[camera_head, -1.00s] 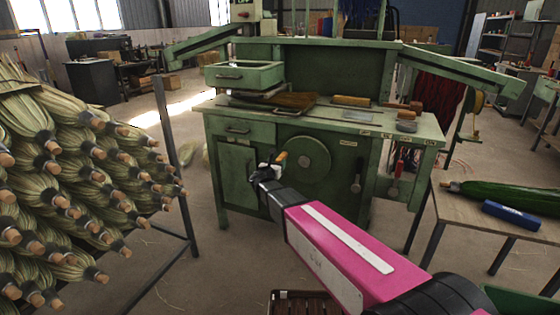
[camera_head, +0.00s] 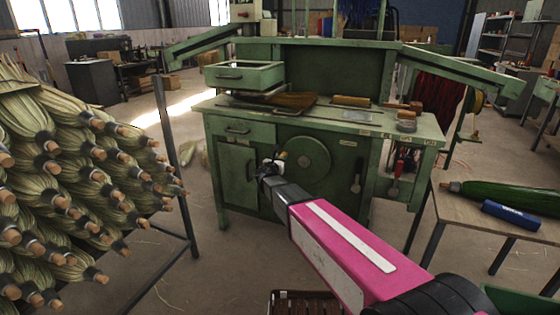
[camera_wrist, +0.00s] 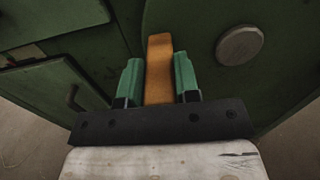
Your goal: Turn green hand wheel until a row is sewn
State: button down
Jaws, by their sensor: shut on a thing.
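The green hand wheel (camera_head: 307,160) is a round disc on the front of the green machine. In the wrist view the wheel (camera_wrist: 275,65) fills the right side, with its grey round hub (camera_wrist: 240,45) up and to the right of my fingers. An orange-brown handle (camera_wrist: 159,70) stands between the two green fingers of my gripper (camera_wrist: 158,82), which is shut on it. In the head view my gripper (camera_head: 272,163) is at the left side of the wheel. The handle is mostly hidden there.
A rack of straw broom bundles (camera_head: 60,190) with wooden ends stands at the left. The machine's bench (camera_head: 330,115) holds a roller and other items. A table (camera_head: 480,208) at the right carries a green bundle and a blue box. A dark crate (camera_head: 300,300) is low in front.

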jog(key=shift+f, duration=0.2)
jog(key=f+n, duration=0.2)
jog(key=shift+w+a+n, duration=0.1)
jog(key=shift+a+n, duration=0.1)
jog(key=shift+n, duration=0.1)
jog(key=s+d+f+n, duration=0.3)
jog(key=d+f+n, duration=0.5)
jog(key=n, duration=0.9)
jog(key=shift+d+f, duration=0.25)
jog(key=shift+f, duration=1.05)
jog(key=shift+s, duration=0.1)
jog(key=c, duration=0.8)
grip_release()
jog(key=shift+c, duration=0.2)
